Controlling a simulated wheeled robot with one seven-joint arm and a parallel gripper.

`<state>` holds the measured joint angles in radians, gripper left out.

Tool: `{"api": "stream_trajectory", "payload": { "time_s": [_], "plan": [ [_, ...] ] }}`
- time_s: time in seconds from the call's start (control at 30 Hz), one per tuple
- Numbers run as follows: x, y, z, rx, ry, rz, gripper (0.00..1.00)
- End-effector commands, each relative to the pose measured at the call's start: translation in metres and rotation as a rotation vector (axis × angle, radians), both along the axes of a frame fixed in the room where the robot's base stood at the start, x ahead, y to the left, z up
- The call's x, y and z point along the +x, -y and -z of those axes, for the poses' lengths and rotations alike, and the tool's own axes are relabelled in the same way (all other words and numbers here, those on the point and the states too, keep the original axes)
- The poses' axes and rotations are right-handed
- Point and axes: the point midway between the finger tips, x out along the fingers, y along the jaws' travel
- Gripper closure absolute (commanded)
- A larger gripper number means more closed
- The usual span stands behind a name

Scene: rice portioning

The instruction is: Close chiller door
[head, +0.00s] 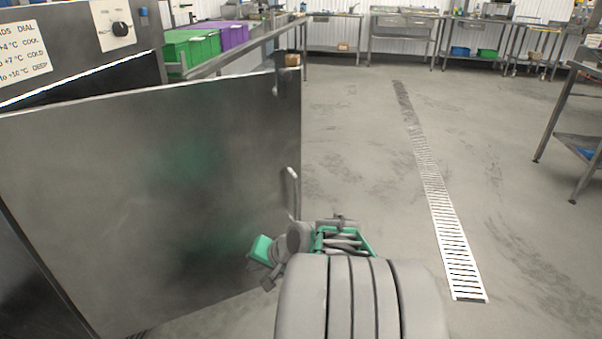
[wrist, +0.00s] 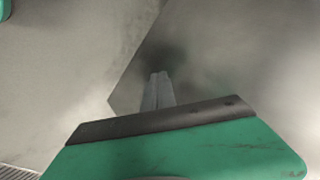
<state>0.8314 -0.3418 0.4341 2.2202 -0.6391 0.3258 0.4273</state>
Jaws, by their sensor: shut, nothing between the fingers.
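The chiller door (head: 160,200) is a large grey steel panel, standing open across the left of the head view. A pale upright handle (head: 291,193) is near its right edge. My green and grey gripper (wrist: 158,78) shows in the wrist view with its two fingers shut together and empty. The door (wrist: 250,70) fills the right of that view, its edge and a corner showing beside the fingers. In the head view my gripper is at the door's lower right edge, below the handle, its fingertips hard to make out. I cannot tell whether it touches the door.
The chiller's control panel, with a black dial (head: 122,29), is at upper left. Green (head: 205,45) and purple (head: 233,35) bins stand behind the door. A floor drain (head: 440,200) runs through open floor on the right. A steel table (head: 580,140) stands at far right.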

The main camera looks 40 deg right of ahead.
Motion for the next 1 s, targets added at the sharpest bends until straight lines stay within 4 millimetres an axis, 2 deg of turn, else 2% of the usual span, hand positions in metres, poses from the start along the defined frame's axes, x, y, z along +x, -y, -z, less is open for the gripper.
{"api": "stream_trajectory", "payload": {
  "time_s": [0.03,0.1,0.2,0.3,0.4,0.53,0.9,1.0],
  "plan": [
    [-0.001,0.042,-0.027,0.084,0.083,0.152,1.00],
    [-0.006,0.092,-0.053,0.193,0.219,0.335,1.00],
    [-0.026,0.152,-0.085,0.311,0.392,0.541,1.00],
    [-0.046,0.187,-0.103,0.382,0.508,0.662,1.00],
    [-0.052,0.200,-0.109,0.408,0.555,0.703,1.00],
    [-0.039,0.203,-0.103,0.409,0.558,0.701,1.00],
    [0.035,0.222,-0.077,0.407,0.555,0.698,1.00],
    [0.054,0.227,-0.077,0.404,0.557,0.697,1.00]
  ]
}}
